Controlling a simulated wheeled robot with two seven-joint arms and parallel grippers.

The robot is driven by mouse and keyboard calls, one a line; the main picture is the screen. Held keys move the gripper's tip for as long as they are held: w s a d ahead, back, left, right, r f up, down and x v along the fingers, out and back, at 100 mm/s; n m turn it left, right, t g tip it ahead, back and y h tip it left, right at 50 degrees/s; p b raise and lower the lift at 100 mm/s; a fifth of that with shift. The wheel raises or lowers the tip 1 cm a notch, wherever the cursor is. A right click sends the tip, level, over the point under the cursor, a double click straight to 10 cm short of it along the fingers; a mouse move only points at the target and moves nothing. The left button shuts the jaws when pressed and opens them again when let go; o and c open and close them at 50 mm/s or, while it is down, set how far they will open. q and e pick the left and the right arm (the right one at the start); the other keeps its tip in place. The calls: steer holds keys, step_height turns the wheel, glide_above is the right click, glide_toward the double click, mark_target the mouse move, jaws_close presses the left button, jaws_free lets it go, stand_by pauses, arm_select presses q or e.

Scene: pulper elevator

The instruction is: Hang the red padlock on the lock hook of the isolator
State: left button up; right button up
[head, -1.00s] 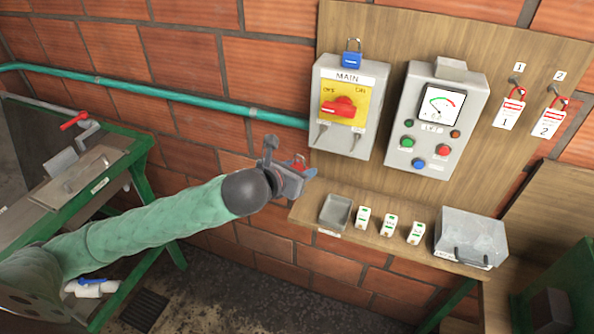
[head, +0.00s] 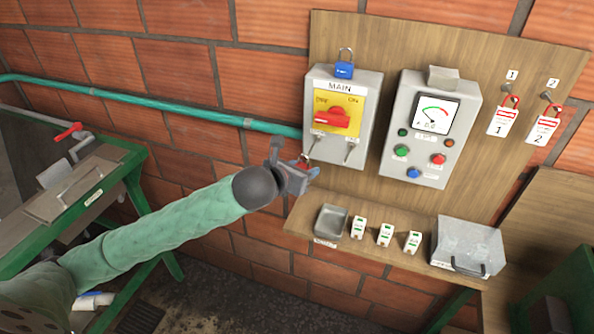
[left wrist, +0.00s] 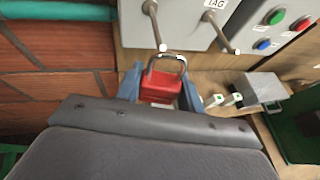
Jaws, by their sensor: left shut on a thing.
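The isolator (head: 325,135) is a grey box with a yellow plate and a red handle, marked MAIN. Two pegs stick out of its lower front. The left wrist view shows a TAG label above the right peg (left wrist: 220,32); the left peg (left wrist: 154,26) is the other hook. My left gripper (head: 305,172) is shut on the red padlock (left wrist: 160,88), its blue fingers on either side. The padlock's shackle (left wrist: 181,66) points up, close to the left peg's tip. I cannot tell whether the tip is inside it. My right gripper is out of view.
A blue padlock (head: 344,71) sits atop the isolator. A meter box (head: 424,150) stands to its right, then two hung red-white tags (head: 502,122). A shelf below holds a small tray (head: 331,221), several white-green blocks and a grey box (head: 468,245). A green pipe (head: 200,111) runs left.

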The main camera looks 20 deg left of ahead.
arm_select(q)
steer(key=shift+w+f, duration=0.15)
steer(key=shift+w, duration=1.45)
steer(key=shift+w+f, duration=0.45)
steer(key=shift+w, duration=0.15)
steer(key=o, duration=1.1)
